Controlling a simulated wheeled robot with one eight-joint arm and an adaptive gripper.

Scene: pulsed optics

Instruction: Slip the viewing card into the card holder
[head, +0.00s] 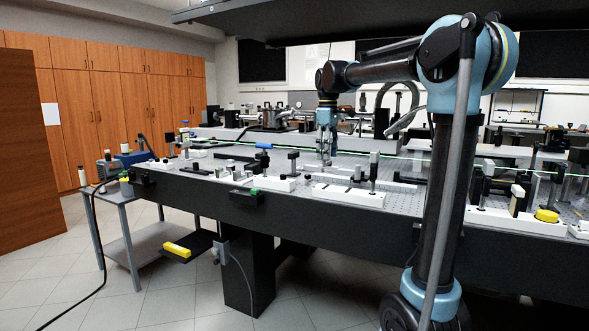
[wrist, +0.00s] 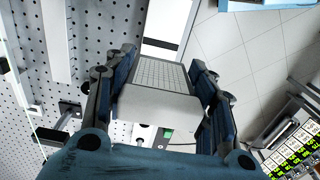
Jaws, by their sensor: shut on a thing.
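My gripper (wrist: 160,72) is shut on a white, box-like piece with a fine grid on one face, which I take to be the viewing card (wrist: 158,98). Its two blue-black fingers press on opposite sides of it. In the head view my gripper (head: 326,158) points down over the optical table, and the held piece is too small there to make out. A white base with dark slot-like bands (head: 348,194) lies at the table's front edge and may be the card holder; I cannot tell for sure. A white strip with a black band (wrist: 165,40) shows beyond the held card.
The perforated optical table (head: 400,200) carries several posts and mounts close around my gripper. A green beam crosses above it. A white base (head: 278,183) stands left of the slotted one.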

